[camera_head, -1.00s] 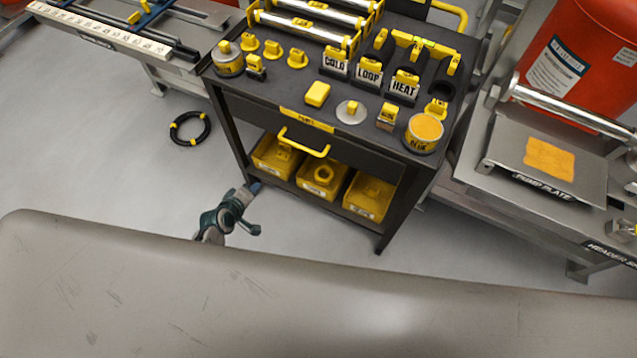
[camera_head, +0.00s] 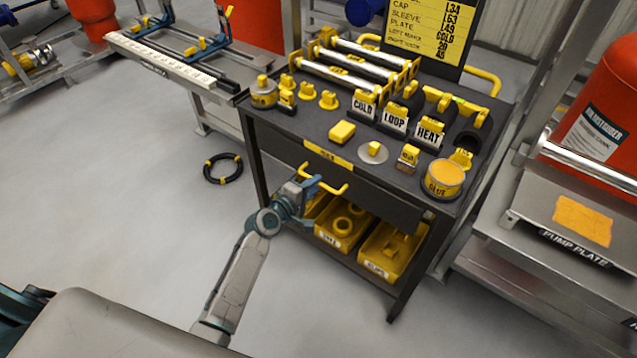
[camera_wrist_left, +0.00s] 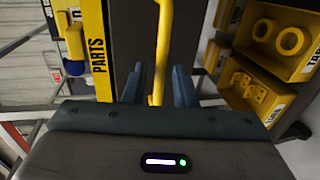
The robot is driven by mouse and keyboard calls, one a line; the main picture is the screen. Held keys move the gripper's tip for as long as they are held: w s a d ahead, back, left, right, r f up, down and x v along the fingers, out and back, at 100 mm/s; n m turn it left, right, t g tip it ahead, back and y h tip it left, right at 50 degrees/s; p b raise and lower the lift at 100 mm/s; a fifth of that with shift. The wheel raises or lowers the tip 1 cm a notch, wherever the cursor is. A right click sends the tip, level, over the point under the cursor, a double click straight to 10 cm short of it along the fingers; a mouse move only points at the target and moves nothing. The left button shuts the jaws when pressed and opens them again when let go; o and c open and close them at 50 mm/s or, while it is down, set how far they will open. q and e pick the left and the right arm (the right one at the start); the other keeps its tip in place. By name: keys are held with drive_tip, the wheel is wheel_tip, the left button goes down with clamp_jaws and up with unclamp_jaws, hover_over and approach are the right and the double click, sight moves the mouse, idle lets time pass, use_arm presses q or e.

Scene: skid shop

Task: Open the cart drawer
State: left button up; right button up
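The dark cart (camera_head: 262,165) stands in the middle of the head view, its drawer front (camera_head: 375,198) looking flush with the frame. A yellow bar handle (camera_head: 335,189) sticks out from the drawer under a yellow label. My left gripper (camera_head: 308,188) is at the left part of this handle. In the left wrist view, the handle (camera_wrist_left: 161,45) runs between the two dark fingers of my left gripper (camera_wrist_left: 158,88). The fingers are apart, with gaps beside the bar. The label there reads PARTS (camera_wrist_left: 97,50). My right gripper is not in view.
Yellow bins (camera_head: 342,222) sit on the cart's lower shelf below the drawer. The cart top holds several small yellow parts, labelled blocks and a glue tin (camera_head: 443,180). A metal bench with a pump plate (camera_head: 575,240) stands at right. The floor left of the cart is clear except for a black ring (camera_head: 223,168).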

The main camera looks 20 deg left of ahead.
use_arm(q)
drive_tip(key=shift+x, duration=1.35)
clamp_jaws()
drive_tip(key=shift+s, duration=0.1)
